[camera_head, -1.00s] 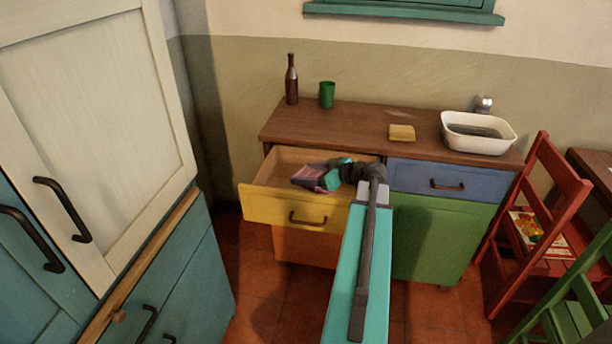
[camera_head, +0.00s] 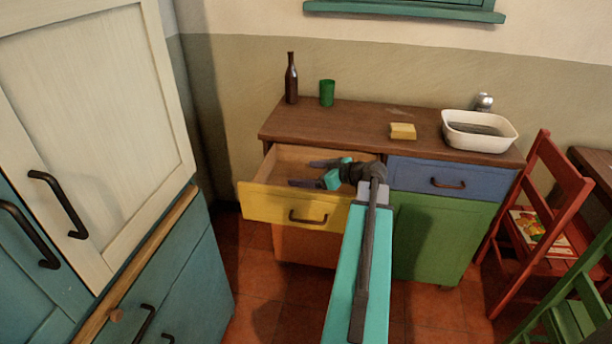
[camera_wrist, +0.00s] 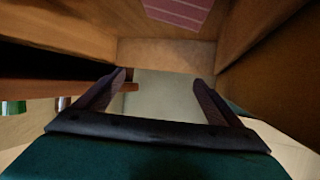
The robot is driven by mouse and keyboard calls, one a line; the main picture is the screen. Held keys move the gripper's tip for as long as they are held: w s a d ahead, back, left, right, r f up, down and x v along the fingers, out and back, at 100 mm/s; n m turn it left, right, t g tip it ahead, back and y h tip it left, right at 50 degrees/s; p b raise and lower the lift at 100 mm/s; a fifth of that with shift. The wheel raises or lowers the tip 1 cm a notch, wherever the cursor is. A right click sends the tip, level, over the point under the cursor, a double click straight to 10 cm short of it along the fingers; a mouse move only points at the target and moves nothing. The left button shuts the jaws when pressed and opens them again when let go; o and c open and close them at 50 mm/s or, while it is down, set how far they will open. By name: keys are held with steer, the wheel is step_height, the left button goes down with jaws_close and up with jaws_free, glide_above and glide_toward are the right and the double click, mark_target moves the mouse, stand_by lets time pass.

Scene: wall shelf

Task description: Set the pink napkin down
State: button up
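The pink napkin (camera_wrist: 180,12), with pale stripes, lies flat on the wooden floor of the open yellow drawer (camera_head: 268,204). Only part of it shows, at the top edge of the wrist view; in the head view the drawer front hides it. My gripper (camera_head: 308,174) is inside the drawer opening, below the counter's level. Its two fingers are spread wide with nothing between them, as the wrist view (camera_wrist: 162,78) also shows. The napkin is apart from the fingers.
The brown counter (camera_head: 350,124) holds a dark bottle (camera_head: 291,80), a green cup (camera_head: 327,93), a yellow sponge-like block (camera_head: 402,131) and a white basin (camera_head: 480,139). The blue drawer (camera_head: 425,176) beside the open one is shut. A red chair (camera_head: 548,190) stands at right.

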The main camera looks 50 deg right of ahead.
steer(key=shift+r, duration=0.15)
steer(key=v, duration=1.2)
steer(key=shift+r+p, duration=0.35)
steer(key=shift+r, duration=0.15)
stand_by(0.6)
